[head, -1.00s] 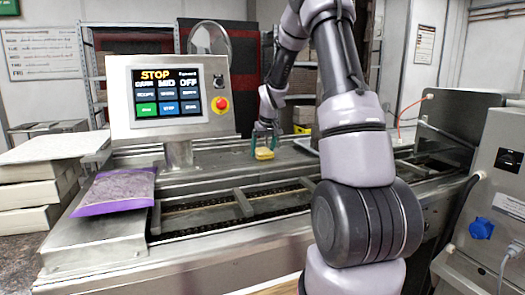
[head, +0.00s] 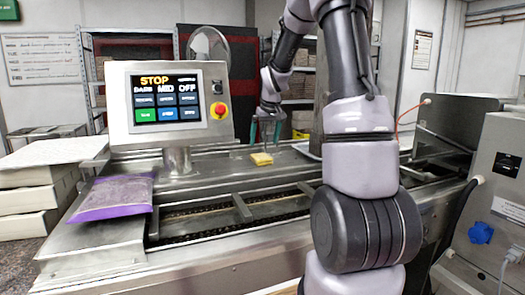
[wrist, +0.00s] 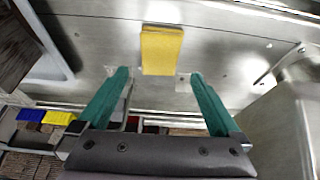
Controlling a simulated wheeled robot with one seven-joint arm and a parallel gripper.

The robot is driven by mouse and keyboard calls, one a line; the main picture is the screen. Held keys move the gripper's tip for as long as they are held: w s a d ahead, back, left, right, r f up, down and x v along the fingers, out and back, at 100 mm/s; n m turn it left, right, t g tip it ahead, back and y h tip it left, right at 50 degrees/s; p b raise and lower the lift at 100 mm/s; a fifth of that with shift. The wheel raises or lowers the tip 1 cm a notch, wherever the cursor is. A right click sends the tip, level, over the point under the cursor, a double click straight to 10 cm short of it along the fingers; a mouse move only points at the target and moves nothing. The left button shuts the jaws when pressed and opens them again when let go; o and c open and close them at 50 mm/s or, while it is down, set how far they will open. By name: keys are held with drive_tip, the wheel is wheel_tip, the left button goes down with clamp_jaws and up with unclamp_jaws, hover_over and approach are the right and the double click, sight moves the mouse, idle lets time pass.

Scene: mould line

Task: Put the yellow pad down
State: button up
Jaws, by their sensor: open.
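The yellow pad (head: 261,159) lies on the steel top of the machine (head: 215,163), behind the chain channel. In the wrist view the yellow pad (wrist: 162,50) lies flat on bare metal, beyond the fingertips and roughly centred between them. My gripper (head: 266,128) is above the pad in the head view, apart from it. Its two green fingers (wrist: 160,75) are spread wide in the wrist view, with nothing held between them.
A control panel (head: 167,101) with a red button stands left of my gripper. A purple bag (head: 113,198) lies on the front left steel plate. The chain channel (head: 240,208) runs in front of the pad. A grey post stands just right of my gripper.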

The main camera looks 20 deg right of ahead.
drive_tip(key=s+a+r+m+t, duration=0.1)
drive_tip(key=s+a+r, duration=0.2)
drive_tip(key=s+r, duration=0.5)
drive_tip(key=s+a+r+m, duration=0.1)
drive_tip(key=s+a+r, duration=0.35)
drive_tip(key=s, duration=0.45)
drive_tip(key=s+a+m+t+y, duration=0.1)
drive_tip(key=s+a+m+y, duration=0.1)
drive_tip(key=s, duration=1.3)
drive_tip(key=shift+a+r, duration=0.45)
drive_tip(key=shift+a, duration=0.25)
drive_tip(key=shift+w+t, duration=0.1)
drive_tip(key=shift+t, duration=0.2)
